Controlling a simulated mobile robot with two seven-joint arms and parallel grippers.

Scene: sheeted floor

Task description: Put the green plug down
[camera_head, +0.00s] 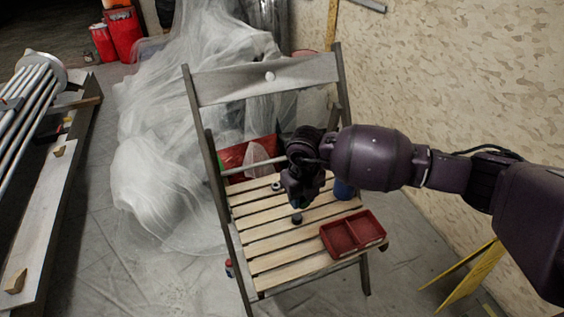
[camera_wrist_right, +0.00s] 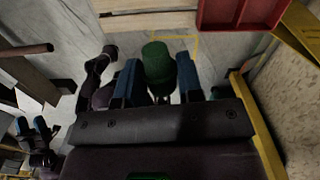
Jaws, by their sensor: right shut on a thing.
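The green plug (camera_wrist_right: 158,62) sits between the two blue fingers of my right gripper (camera_wrist_right: 159,82) in the right wrist view. The right gripper is shut on it. In the head view my right gripper (camera_head: 302,197) hangs above the slatted seat of the wooden chair (camera_head: 262,247), and it mostly hides the plug. The gripper is behind and left of the red two-part tray (camera_head: 352,236). My left gripper (camera_wrist_right: 32,128) seems to show small at the left of the right wrist view, its blue fingers apart and nothing visible between them. It is out of the head view.
A small dark round piece (camera_head: 297,219) and a ring-like piece (camera_head: 276,186) lie on the seat. A blue object (camera_head: 344,189) stands near the seat's right edge, partly behind my arm. The front left slats are clear. Plastic sheeting (camera_head: 165,180) is heaped left of the chair.

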